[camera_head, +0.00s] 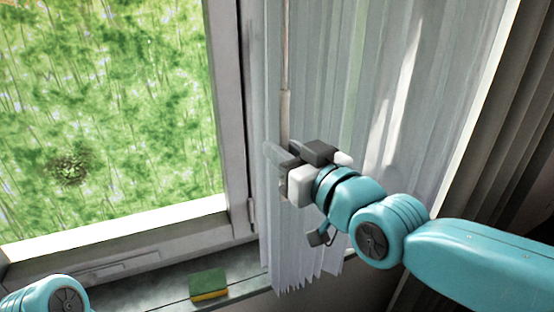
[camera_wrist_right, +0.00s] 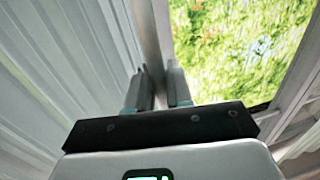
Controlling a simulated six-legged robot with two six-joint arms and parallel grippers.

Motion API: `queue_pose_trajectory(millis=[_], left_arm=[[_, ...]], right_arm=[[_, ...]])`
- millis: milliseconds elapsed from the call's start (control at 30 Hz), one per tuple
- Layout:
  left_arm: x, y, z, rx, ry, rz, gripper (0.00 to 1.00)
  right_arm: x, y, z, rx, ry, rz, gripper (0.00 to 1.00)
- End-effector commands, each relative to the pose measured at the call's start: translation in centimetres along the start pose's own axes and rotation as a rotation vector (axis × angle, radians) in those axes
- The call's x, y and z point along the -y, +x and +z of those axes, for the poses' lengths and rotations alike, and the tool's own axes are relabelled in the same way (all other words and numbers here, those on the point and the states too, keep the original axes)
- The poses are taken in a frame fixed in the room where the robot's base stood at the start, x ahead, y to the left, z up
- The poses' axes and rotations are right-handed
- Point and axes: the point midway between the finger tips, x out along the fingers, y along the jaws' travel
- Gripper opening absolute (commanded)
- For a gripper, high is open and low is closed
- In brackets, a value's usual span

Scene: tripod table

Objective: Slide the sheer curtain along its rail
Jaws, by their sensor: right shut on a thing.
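The sheer curtain (camera_head: 350,80) hangs in pale, bunched folds to the right of the window, its lower hem near the sill. It also fills the left side of the right wrist view (camera_wrist_right: 60,60). A thin pull wand (camera_head: 285,105) with a thicker lower handle hangs in front of the curtain's left edge. My right gripper (camera_head: 279,158) is shut on the wand's handle; its fingers (camera_wrist_right: 160,88) hide the gripped part. The rail is out of view. My left gripper is out of view; only a teal part of that arm shows at the bottom left.
The window (camera_head: 110,110) shows greenery, with a grey frame (camera_head: 233,110) just left of the curtain. A green and yellow sponge (camera_head: 208,285) lies on the sill below. A darker drape (camera_head: 510,130) hangs at the right.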

Motion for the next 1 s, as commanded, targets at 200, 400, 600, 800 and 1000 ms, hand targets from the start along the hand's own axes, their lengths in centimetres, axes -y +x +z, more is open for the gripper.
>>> queue_pose_trajectory(millis=[200,400,600,800,1000], left_arm=[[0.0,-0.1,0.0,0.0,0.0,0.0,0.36],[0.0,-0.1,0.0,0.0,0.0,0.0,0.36],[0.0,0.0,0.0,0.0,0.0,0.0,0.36],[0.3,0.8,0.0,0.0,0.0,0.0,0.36],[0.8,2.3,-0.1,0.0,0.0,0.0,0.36]], right_arm=[[0.3,0.0,-0.1,0.001,0.0,-0.001,0.0],[0.4,0.1,-0.1,0.001,-0.001,-0.002,0.37],[0.3,0.0,0.0,0.001,0.001,-0.001,0.37],[0.3,-2.3,0.1,-0.003,0.0,-0.001,0.37],[0.4,-7.6,0.1,-0.006,-0.002,-0.001,0.37]])
